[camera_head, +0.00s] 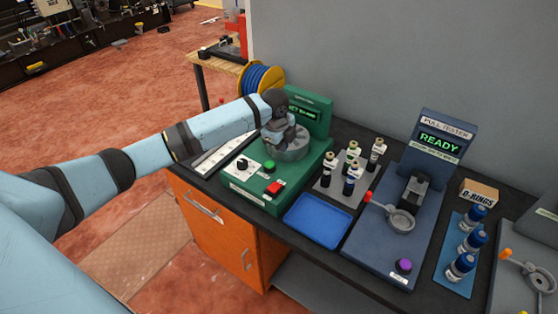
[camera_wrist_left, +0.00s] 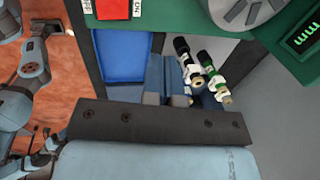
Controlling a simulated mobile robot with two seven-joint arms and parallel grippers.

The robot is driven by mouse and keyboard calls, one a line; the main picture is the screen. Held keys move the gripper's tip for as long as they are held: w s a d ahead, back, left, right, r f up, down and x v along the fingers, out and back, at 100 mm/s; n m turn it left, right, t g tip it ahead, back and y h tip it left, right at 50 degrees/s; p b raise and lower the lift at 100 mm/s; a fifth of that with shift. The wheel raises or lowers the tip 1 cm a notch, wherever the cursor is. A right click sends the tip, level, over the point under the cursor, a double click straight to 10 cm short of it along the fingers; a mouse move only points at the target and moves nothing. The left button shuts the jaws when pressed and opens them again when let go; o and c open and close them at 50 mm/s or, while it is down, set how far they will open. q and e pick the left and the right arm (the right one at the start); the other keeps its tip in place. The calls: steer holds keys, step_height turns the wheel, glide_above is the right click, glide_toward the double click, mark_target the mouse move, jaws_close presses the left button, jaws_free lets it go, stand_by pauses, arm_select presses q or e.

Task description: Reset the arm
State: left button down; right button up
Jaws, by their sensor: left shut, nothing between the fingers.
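My left arm reaches in from the left in the head view. Its gripper (camera_head: 281,137) is over the green machine (camera_head: 250,197), by the grey round platform, and is shut and empty. The arm's wrist partly hides the machine's green-lettered display. Whether the fingers touch the platform cannot be told. The wrist view shows the machine's red switch (camera_wrist_left: 114,9), part of the grey platform (camera_wrist_left: 248,8) and the display (camera_wrist_left: 303,35). My right gripper does not show.
A blue tray (camera_head: 318,222) lies empty beside the machine. Several vials (camera_head: 353,166) stand on a grey rack. The pull tester (camera_head: 440,144) reads READY. Blue-capped bottles (camera_head: 470,241) and an O-RINGS box (camera_head: 478,193) are at the right. A wire spool (camera_head: 262,79) stands behind.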

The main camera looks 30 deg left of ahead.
arm_select(q)
steer(key=s+d+f+n+t+h, duration=0.1)
steer(key=s+d+f+n, duration=0.1)
steer(key=s+d+f, duration=0.2)
steer(key=s+d+f+n+t+h, duration=0.1)
steer(key=s+d+f+n, duration=0.1)
steer(key=s+d+f, duration=0.3)
steer(key=s+d+f+n+t+h, duration=0.1)
steer(key=s+d+f+n, duration=0.1)
steer(key=s+d+f, duration=0.3)
steer(key=shift+s+d+f+t+h, duration=0.15)
steer(key=shift+d+f+t+h, duration=0.25)
steer(key=shift+d+f, duration=0.1)
steer(key=s+f+n+t+y, duration=0.1)
steer(key=s+n+t, duration=0.3)
steer(key=s+n, duration=0.6)
steer(key=s, duration=0.9)
steer(key=shift+a+f+t, duration=0.25)
steer(key=shift+f+t, duration=0.15)
steer(key=shift+s+a, duration=0.1)
